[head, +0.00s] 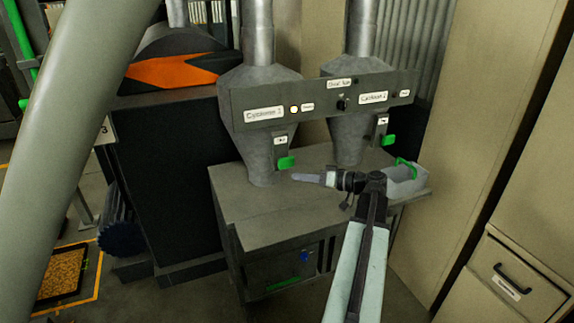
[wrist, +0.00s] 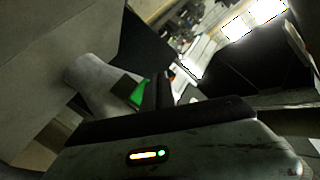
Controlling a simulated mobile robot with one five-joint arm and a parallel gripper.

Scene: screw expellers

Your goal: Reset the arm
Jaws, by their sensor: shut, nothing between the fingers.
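My arm (head: 360,255) reaches up from the lower right in the head view. My gripper (head: 302,177) is at its end, pointing left in front of the grey bench, with its fingers shut and nothing held. It looks apart from the left green lever (head: 286,163), just below and right of it in the picture; the exact gap is unclear. In the wrist view my gripper's dark body fills the bottom, with a small orange and green light. A green part (wrist: 140,92) on a grey rounded shape shows beyond it.
Two grey cyclone hoppers (head: 258,150) stand on the bench (head: 265,212). Another green lever (head: 388,140) is at right. A grey container with a green handle (head: 407,167) is behind my wrist. Cabinets (head: 515,275) stand right.

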